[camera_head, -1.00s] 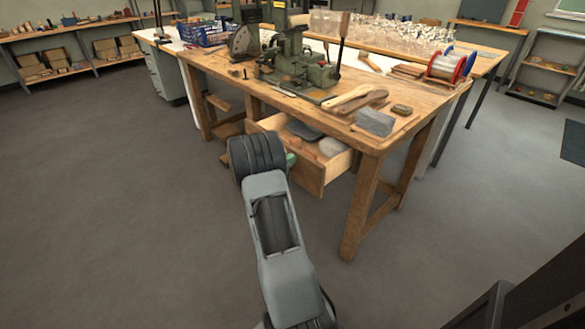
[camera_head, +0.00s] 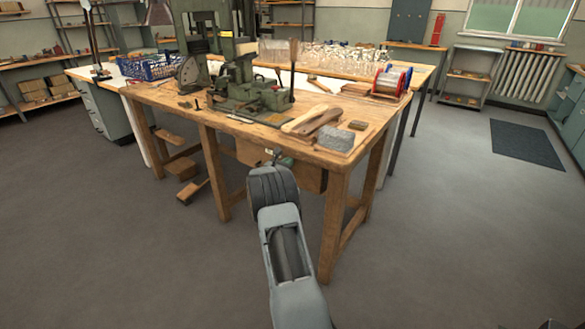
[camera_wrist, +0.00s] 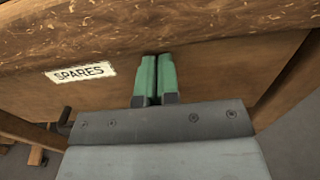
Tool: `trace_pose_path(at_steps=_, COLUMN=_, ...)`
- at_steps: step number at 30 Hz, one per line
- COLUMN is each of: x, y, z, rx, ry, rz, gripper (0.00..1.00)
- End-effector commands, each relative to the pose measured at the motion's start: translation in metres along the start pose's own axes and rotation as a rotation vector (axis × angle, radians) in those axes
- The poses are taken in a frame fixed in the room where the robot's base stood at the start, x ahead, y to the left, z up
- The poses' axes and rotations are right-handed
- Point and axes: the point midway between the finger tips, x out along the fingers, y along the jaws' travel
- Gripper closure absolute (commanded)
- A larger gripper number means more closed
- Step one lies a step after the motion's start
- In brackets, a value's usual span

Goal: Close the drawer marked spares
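The wooden drawer marked spares (camera_head: 312,179) sits under the top of the workbench (camera_head: 190,104). Its inside no longer shows, and its front is close under the bench edge; I cannot tell if a small gap is left. In the wrist view the drawer front (camera_wrist: 225,75) carries a white label reading SPARES (camera_wrist: 80,73). A dark handle (camera_wrist: 65,121) shows at its lower left, partly hidden. My gripper (camera_wrist: 157,62) has its two green fingers together, empty, pointing at the front right of the label. They look at or very near the wood. My gripper (camera_head: 283,158) is partly hidden behind my wrist in the head view.
A green machine (camera_head: 255,95), wooden brushes (camera_head: 312,120) and a grey block (camera_head: 337,137) stand on the bench above. A bench leg (camera_head: 333,225) is right of my arm. The floor (camera_head: 440,230) to the right is clear.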

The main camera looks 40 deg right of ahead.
Motion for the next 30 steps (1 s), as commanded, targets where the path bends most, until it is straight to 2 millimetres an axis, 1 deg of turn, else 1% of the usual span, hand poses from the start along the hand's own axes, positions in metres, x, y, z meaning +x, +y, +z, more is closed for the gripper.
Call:
trace_pose_path(at_steps=12, x=0.008, y=-0.004, z=0.003, rx=0.003, ry=-0.005, rz=-0.007, gripper=1.00)
trace_pose_path(at_steps=16, x=0.008, y=-0.004, z=0.004, rx=0.003, ry=-0.007, rz=-0.008, gripper=1.00)
trace_pose_path(at_steps=18, x=0.005, y=-0.005, z=0.004, rx=0.003, ry=-0.007, rz=-0.008, gripper=1.00)
trace_pose_path(at_steps=20, x=-0.001, y=-0.004, z=0.005, rx=0.003, ry=-0.007, rz=-0.008, gripper=1.00)
trace_pose_path(at_steps=23, x=-0.019, y=-0.002, z=0.004, rx=0.002, ry=-0.005, rz=-0.003, gripper=1.00)
trace_pose_path(at_steps=30, x=-0.072, y=0.002, z=0.004, rx=-0.001, ry=-0.003, rz=0.003, gripper=1.00)
